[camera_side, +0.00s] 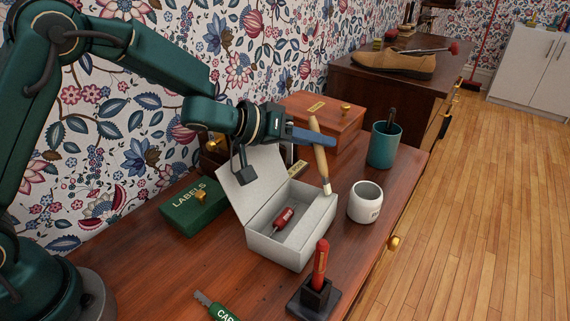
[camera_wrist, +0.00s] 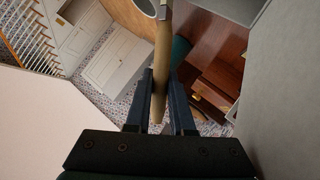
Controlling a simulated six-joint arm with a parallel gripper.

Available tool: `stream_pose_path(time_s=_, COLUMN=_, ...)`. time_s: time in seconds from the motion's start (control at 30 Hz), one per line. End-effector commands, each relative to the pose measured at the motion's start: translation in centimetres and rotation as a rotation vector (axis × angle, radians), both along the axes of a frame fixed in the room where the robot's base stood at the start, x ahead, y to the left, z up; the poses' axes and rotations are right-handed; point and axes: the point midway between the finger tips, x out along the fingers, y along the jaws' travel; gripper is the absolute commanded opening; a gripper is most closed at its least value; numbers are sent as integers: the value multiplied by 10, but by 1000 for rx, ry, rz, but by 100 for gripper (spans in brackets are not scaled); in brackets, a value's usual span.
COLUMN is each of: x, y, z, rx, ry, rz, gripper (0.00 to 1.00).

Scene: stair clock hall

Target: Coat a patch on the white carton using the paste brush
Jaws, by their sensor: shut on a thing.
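The white carton (camera_side: 318,222) stands open on the wooden desk, its lid (camera_side: 252,180) tilted up at the left. My gripper (camera_side: 322,140) is shut on the wooden handle of the paste brush (camera_side: 321,165), above the carton's far right side. The brush points down, slightly tilted, its pale tip near the carton's right rim; I cannot tell whether it touches. In the wrist view the brush handle (camera_wrist: 162,55) runs between my blue fingers (camera_wrist: 161,95), and its tip is out of frame. A white pot (camera_side: 365,205) with partly visible lettering stands just right of the carton.
A red-handled tool (camera_side: 284,217) lies inside the carton. A red-handled item (camera_side: 320,265) stands in a dark holder in front. A green LABELS box (camera_side: 195,207) is at the left, a wooden box (camera_side: 325,118) behind, and a teal cup (camera_side: 383,147) at the back right.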

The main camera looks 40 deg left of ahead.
Motion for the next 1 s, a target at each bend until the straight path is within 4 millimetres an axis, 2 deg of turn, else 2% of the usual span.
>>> stream_pose_path(time_s=0.4, x=2, y=0, z=0, rx=3, ry=3, rz=-1, gripper=0)
stream_pose_path(time_s=1.0, x=2, y=0, z=55, rx=2, ry=-1, rz=-4, gripper=0)
